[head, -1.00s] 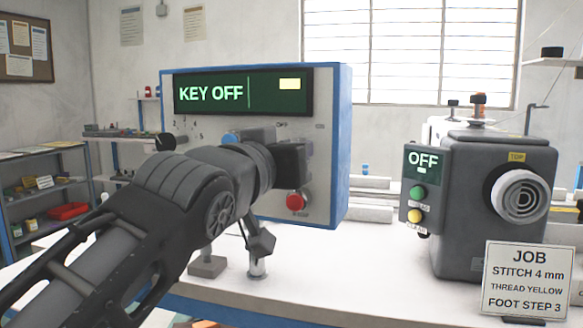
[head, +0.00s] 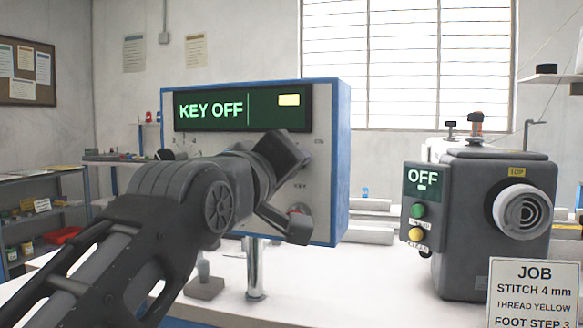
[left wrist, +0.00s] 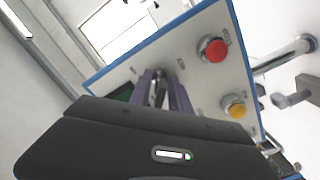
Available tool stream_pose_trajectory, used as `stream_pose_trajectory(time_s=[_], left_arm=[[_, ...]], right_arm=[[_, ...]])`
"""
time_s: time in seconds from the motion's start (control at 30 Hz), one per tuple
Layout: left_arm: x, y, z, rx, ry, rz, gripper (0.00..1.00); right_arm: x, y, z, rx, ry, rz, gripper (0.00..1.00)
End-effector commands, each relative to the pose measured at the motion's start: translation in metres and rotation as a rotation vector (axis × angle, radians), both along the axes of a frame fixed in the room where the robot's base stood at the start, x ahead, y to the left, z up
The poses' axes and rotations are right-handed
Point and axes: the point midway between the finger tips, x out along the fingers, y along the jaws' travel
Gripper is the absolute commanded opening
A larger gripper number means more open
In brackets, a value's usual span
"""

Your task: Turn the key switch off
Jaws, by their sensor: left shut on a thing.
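The control box has a white front panel (head: 318,210) with a blue edge, and its green display (head: 243,108) reads KEY OFF. My left gripper (head: 297,186) is at the panel, turned so its fingers slant. In the left wrist view its two fingers (left wrist: 165,92) are closed around a small dark key switch (left wrist: 159,84) on the panel. The key is mostly hidden behind the gripper in the head view. My right gripper is not in view.
A red button (left wrist: 213,50) and a yellow button (left wrist: 234,106) sit on the panel close to the fingers. A grey machine (head: 485,225) with an OFF display stands right, behind a JOB card (head: 532,292). White table (head: 345,290) is clear between box and machine.

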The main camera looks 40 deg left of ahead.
Motion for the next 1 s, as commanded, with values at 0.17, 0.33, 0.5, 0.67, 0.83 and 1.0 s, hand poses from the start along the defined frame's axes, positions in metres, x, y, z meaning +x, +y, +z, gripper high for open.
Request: stream_pose_trajectory(time_s=[0.17, 0.33, 0.5, 0.67, 0.83, 1.0], left_arm=[[0.0, 0.0, -0.001, -0.013, 0.0, 0.0, 0.0], [0.0, 0.0, -0.001, -0.013, 0.0, 0.0, 0.0], [0.0, 0.0, -0.001, -0.012, 0.0, 0.0, 0.29], [0.0, 0.0, -0.001, -0.011, -0.001, 0.0, 0.29], [-0.003, -0.001, 0.0, -0.011, -0.003, 0.0, 0.29], [-0.02, -0.006, 0.001, -0.009, -0.004, 0.0, 0.29]], right_arm=[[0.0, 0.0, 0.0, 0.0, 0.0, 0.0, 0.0], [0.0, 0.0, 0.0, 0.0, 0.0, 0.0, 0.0], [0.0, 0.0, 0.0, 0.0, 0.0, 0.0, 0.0], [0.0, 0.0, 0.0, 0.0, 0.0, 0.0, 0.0], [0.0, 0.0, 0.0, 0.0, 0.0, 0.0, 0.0], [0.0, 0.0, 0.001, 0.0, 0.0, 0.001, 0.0]])
